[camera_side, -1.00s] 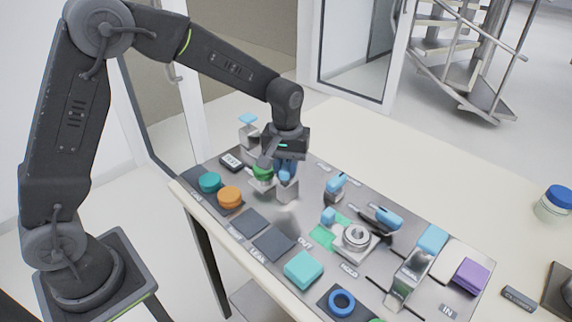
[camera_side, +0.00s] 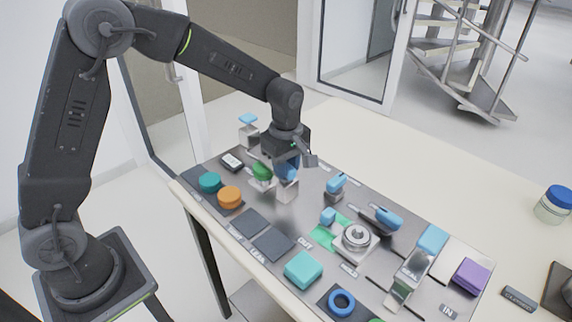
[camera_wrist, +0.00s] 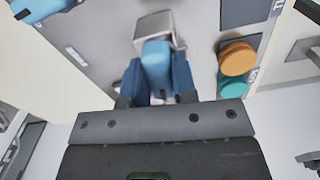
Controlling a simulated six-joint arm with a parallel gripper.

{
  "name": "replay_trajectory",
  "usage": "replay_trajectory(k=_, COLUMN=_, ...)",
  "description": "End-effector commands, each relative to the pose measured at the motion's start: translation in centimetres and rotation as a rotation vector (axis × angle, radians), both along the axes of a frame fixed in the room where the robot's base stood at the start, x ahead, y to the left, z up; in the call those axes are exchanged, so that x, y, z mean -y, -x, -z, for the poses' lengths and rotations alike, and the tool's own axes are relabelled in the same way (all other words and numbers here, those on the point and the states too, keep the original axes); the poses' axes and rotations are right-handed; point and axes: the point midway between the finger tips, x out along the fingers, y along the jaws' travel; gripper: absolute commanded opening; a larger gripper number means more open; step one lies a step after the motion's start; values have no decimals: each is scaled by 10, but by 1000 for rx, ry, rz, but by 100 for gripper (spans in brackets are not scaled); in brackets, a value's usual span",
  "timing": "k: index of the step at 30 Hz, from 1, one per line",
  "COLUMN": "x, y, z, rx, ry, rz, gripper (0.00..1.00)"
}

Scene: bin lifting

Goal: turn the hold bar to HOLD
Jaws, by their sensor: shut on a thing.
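My gripper (camera_side: 287,170) points down over the steel panel (camera_side: 300,213) and is shut on a light blue handle that stands on a silver block (camera_side: 288,191). The wrist view shows the handle (camera_wrist: 156,66) between my two dark blue fingers, with the block (camera_wrist: 158,28) just past it. I cannot tell which way the bar points from the side view, since my fingers cover most of it. A small HOLD label (camera_side: 349,270) seems to lie in front of a round silver fitting (camera_side: 357,237), but its letters are hard to read.
A green knob (camera_side: 262,172) stands close left of my gripper. Teal (camera_side: 209,182) and orange (camera_side: 229,197) round knobs are further left. Blue handles (camera_side: 336,183) and a black lever with a blue end (camera_side: 388,217) stand to the right.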

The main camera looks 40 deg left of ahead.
Motion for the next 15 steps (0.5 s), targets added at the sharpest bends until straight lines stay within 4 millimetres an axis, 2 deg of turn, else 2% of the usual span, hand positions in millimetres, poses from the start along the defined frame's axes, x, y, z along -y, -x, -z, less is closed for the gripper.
replay_trajectory(k=6, x=1, y=0, z=0, rx=-1, ry=3, rz=-93, gripper=0)
replay_trajectory(k=15, x=1, y=0, z=0, rx=0, ry=3, rz=-139, gripper=0)
